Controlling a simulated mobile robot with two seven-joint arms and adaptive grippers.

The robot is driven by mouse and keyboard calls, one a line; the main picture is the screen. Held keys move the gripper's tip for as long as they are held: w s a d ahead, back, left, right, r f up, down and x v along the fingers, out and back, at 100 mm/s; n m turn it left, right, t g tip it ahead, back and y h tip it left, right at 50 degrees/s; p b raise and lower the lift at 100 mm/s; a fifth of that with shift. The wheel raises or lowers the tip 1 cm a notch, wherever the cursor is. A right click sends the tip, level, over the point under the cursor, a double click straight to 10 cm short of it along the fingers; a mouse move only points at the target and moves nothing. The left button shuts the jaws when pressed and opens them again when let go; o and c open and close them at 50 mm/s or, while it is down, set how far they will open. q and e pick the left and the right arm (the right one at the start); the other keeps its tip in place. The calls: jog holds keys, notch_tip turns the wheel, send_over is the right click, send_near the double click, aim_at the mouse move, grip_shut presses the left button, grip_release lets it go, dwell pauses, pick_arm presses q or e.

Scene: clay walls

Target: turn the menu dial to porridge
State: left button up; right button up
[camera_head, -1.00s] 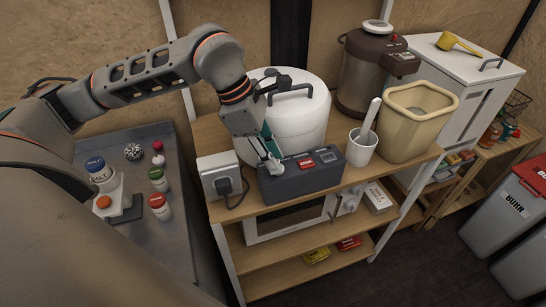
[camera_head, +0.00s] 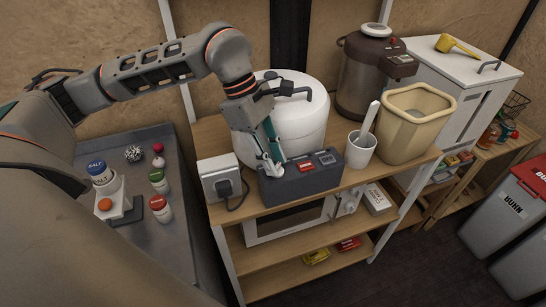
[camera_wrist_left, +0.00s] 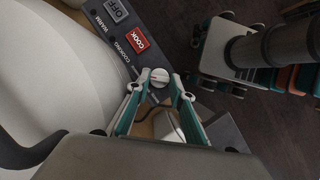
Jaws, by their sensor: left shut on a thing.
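The white rice cooker (camera_head: 290,122) stands on the wooden shelf, with its dark control panel (camera_head: 300,184) facing forward. The menu dial (camera_wrist_left: 159,77) is a small pale round knob in the wrist view, with small labels around it; most are too small to read. My left gripper (camera_head: 274,164) reaches down to the left part of the panel. In the left wrist view its two teal fingers (camera_wrist_left: 158,86) stand on either side of the dial, shut on it. The fingers cover the dial in the head view. My right gripper is not in view.
On the panel are a red COOK button (camera_wrist_left: 138,39) and a grey OFF button (camera_wrist_left: 116,10). A wall socket box with a plug (camera_head: 221,180) stands left of the panel. A white cup (camera_head: 360,150) and a beige bin (camera_head: 413,124) stand to the right.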

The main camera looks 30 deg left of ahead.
pick_arm(q)
jog(key=o, duration=1.1)
jog(key=shift+r, duration=0.1)
jog(key=shift+w+a+r, duration=0.1)
jog(key=shift+a+r, duration=0.15)
jog(key=shift+r, duration=0.25)
jog(key=v, duration=0.7)
jog(key=shift+s, duration=0.25)
